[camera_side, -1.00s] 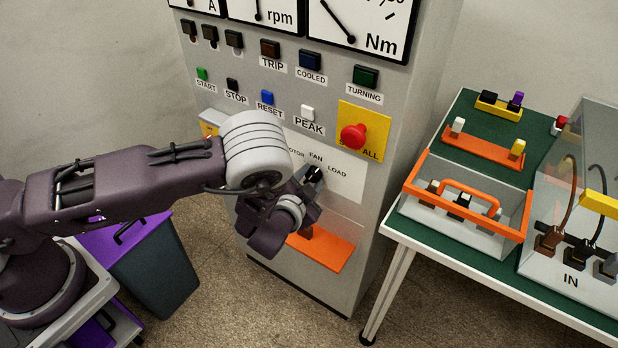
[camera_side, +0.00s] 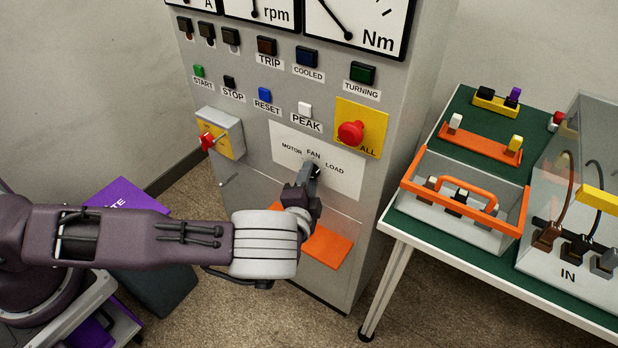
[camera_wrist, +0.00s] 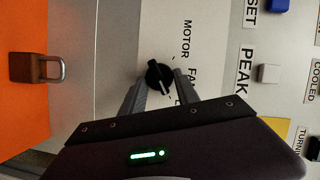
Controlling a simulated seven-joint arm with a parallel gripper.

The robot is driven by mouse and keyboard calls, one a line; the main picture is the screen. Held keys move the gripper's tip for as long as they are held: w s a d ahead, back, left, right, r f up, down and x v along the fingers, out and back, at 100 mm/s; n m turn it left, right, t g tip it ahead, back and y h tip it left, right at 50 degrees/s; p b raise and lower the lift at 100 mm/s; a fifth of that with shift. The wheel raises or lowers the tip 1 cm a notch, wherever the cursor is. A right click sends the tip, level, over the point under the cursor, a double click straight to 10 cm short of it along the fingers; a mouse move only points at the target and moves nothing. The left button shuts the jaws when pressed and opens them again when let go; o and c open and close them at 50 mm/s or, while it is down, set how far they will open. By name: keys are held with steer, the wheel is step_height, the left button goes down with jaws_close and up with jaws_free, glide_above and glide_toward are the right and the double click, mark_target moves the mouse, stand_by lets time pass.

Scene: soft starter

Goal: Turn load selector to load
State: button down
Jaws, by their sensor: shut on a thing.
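The load selector is a black knob (camera_wrist: 158,75) on a white plate (camera_side: 347,178) lettered MOTOR, FAN and LOAD. In the wrist view the panel appears turned sideways, and my gripper covers much of LOAD. My gripper (camera_wrist: 161,80) has one grey finger on each side of the knob and is shut on it. In the side view my gripper (camera_side: 311,172) reaches the knob from below and hides most of it. A pale pointer mark shows on the knob, but I cannot tell exactly which label it points at.
A red stop button (camera_side: 351,133) on a yellow plate sits above right of the selector. A red switch (camera_side: 208,142) is at the left. A table (camera_side: 400,222) with fixtures stands at the right.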

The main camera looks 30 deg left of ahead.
stand_by(0.4)
steer(key=c, duration=0.9)
jaws_free()
steer(key=v, duration=0.7)
